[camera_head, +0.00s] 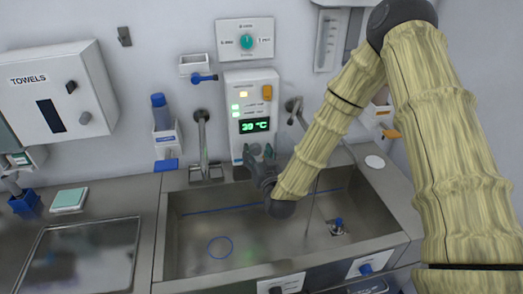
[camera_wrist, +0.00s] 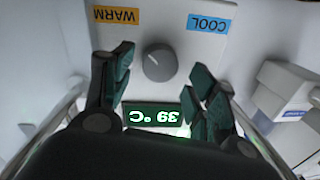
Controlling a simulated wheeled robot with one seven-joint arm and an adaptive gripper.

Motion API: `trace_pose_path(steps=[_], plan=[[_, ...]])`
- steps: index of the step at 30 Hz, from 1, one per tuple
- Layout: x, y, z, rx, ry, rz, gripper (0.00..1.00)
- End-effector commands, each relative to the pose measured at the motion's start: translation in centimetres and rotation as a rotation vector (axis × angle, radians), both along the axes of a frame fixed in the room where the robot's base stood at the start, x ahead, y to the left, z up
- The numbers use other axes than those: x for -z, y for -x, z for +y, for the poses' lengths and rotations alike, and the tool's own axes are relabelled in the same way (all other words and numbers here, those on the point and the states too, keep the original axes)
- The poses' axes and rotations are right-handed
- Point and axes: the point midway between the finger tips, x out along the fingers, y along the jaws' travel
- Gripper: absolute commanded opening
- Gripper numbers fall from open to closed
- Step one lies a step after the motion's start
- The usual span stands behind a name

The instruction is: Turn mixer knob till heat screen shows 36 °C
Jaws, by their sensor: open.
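The heat screen (camera_head: 254,126) on the white wall panel shows 39 °C in green. It also shows, upside down, in the wrist view (camera_wrist: 155,117). The round grey mixer knob (camera_wrist: 159,62) sits between an orange WARM label (camera_wrist: 116,15) and a blue COOL label (camera_wrist: 209,23). My gripper (camera_head: 262,152) is in front of the lower part of the panel and hides the knob in the head view. In the wrist view my gripper (camera_wrist: 163,67) is open, with one finger on each side of the knob and visible gaps between them.
A steel sink (camera_head: 190,238) lies below, with a tap (camera_head: 204,145) left of the panel. A timer dial (camera_head: 246,41) is above. A blue-capped bottle (camera_head: 160,110) and a towel box (camera_head: 62,92) are at left. A white dispenser (camera_wrist: 285,88) stands right in the wrist view.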

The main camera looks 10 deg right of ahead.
Motion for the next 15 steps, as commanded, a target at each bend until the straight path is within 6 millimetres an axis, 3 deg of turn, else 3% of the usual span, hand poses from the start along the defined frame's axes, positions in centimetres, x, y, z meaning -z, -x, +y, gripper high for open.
trace_pose_path(steps=[10,11,15], plan=[[0.1,-0.37,-0.32,0.005,0.0,0.001,0.57],[0.1,-0.37,-0.31,0.004,0.0,0.001,0.56],[0.11,-0.38,-0.27,0.004,0.0,0.001,0.3]])
